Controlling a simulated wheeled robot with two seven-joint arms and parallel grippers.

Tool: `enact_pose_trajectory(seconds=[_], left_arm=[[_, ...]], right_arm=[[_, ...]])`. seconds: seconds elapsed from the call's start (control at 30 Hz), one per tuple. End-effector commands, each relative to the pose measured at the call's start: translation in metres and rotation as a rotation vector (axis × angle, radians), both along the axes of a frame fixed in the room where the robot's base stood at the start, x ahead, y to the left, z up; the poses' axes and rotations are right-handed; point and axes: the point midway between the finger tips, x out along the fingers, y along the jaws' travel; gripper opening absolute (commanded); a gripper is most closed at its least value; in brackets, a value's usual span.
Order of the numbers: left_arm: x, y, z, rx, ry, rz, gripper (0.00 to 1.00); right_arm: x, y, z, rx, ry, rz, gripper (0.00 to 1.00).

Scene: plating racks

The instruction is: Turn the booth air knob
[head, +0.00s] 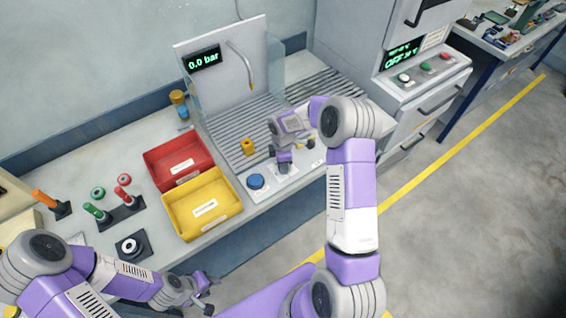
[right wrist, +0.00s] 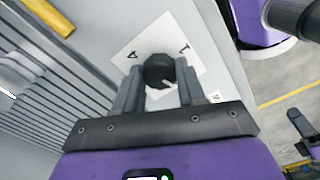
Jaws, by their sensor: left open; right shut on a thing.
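The booth air knob (right wrist: 158,70) is dark and round with a pale pointer mark, on a white plate (right wrist: 128,58) with small black arc arrows. My right gripper (right wrist: 157,88) is shut on the knob, one finger on each side. In the head view my right gripper (head: 284,166) reaches down to the bench's front strip and hides most of the knob. The booth display (head: 205,61) reads 0.0 bar. My left gripper (head: 206,293) is open and empty, low in front of the bench.
A blue button (head: 256,182) sits just left of the knob plate. A red bin (head: 178,156) and a yellow bin (head: 203,204) stand farther left.

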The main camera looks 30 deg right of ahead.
Motion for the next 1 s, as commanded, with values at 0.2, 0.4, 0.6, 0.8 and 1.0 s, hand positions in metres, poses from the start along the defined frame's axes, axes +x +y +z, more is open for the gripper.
enact_pose_trajectory(seconds=[0.2,0.4,0.6,0.8,1.0], left_arm=[[0.000,0.000,0.000,0.000,0.000,0.000,0.43],[0.000,0.000,0.000,0.000,0.000,0.000,0.43],[0.000,0.000,0.000,0.000,0.000,0.000,0.43],[0.000,0.000,0.000,0.000,0.000,0.000,0.43],[0.000,0.000,0.002,0.000,0.000,0.000,0.43]], right_arm=[[0.001,-0.001,0.001,-0.002,-0.004,0.000,0.09],[0.001,-0.001,0.001,-0.002,-0.004,-0.001,0.60],[0.000,0.000,0.000,-0.001,-0.002,-0.001,0.65],[0.001,0.000,0.007,0.000,-0.003,-0.002,0.65],[0.001,0.000,0.039,-0.001,-0.006,-0.001,0.65]])
